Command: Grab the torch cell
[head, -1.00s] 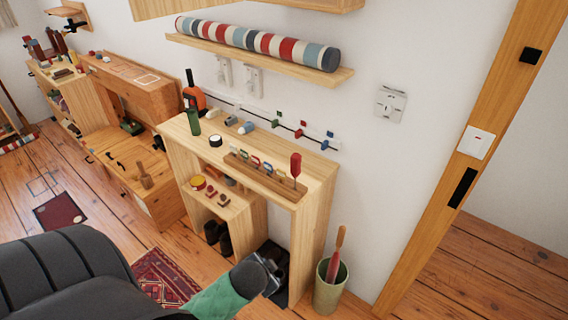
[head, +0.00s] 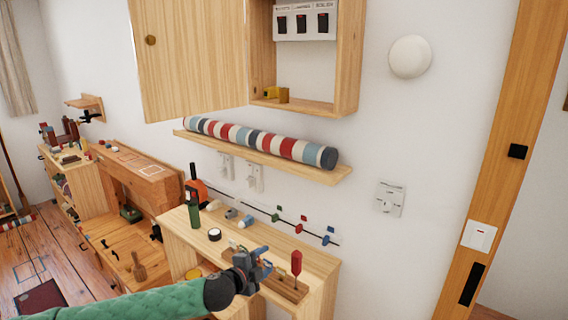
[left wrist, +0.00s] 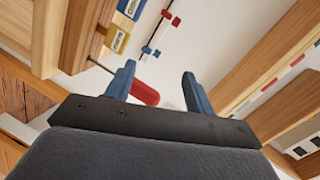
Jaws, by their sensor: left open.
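My left gripper (head: 266,262) is open and empty above the front part of the wooden shelf unit (head: 180,228), in front of the tool rack. In the left wrist view its two blue fingers (left wrist: 159,78) stand apart, and a red screwdriver handle (left wrist: 145,92) shows beyond and partly between them. I cannot tell for sure which thing is the torch cell. Small candidates on the unit top are a grey-blue cylinder (head: 231,213), a white-and-blue piece (head: 246,221) and a black-and-white round piece (head: 214,235). My right gripper is not in view.
The red screwdriver (head: 296,264) stands upright in the wooden rack (head: 290,287). A green bottle-like cylinder (head: 193,213) and an orange-black device (head: 198,190) stand at the left end. A wall shelf (head: 334,174) with a striped roll (head: 262,140) and an open cabinet (head: 348,60) are above.

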